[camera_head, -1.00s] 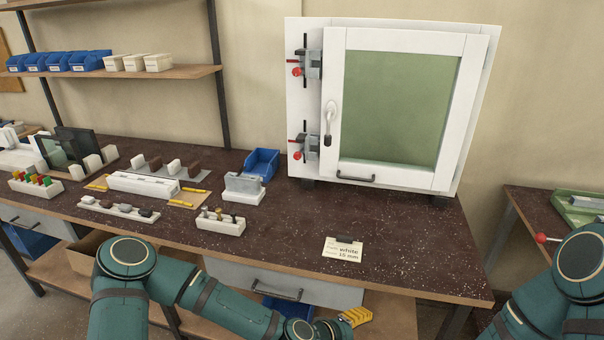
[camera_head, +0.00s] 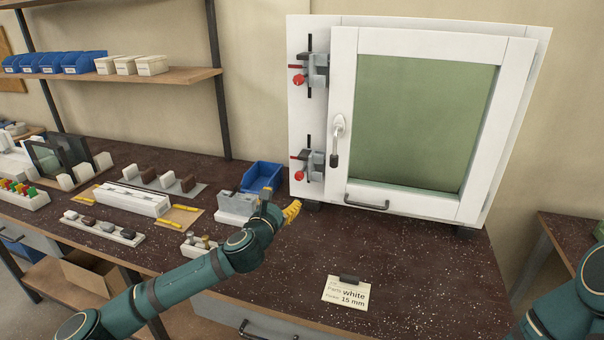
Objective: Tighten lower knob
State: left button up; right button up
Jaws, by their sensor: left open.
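The white window frame with green glass (camera_head: 425,120) stands at the back of the bench. Two grey clamps are mounted on its left side. The lower clamp (camera_head: 315,162) has a red round knob (camera_head: 299,175), a thin red bar and a black upright rod. The upper clamp (camera_head: 316,69) has a similar red knob (camera_head: 298,80). My left gripper (camera_head: 281,200), with yellow fingertips, is open in front of the bench's back area, below and left of the lower knob and apart from it. My right arm shows at the lower right edge; its gripper is out of view.
A blue bin (camera_head: 262,175) and a grey-white block holder (camera_head: 236,205) stand close behind and left of my left gripper. A label card (camera_head: 346,293) lies near the front edge. The bench right of the gripper is mostly clear.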

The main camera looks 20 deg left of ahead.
aim_at(298, 177)
pick_arm(q)
jog(key=w, duration=0.8)
jog(key=w+d+b, duration=0.1)
jog(key=w, duration=0.3)
jog(key=shift+w, duration=0.4)
grip_shut()
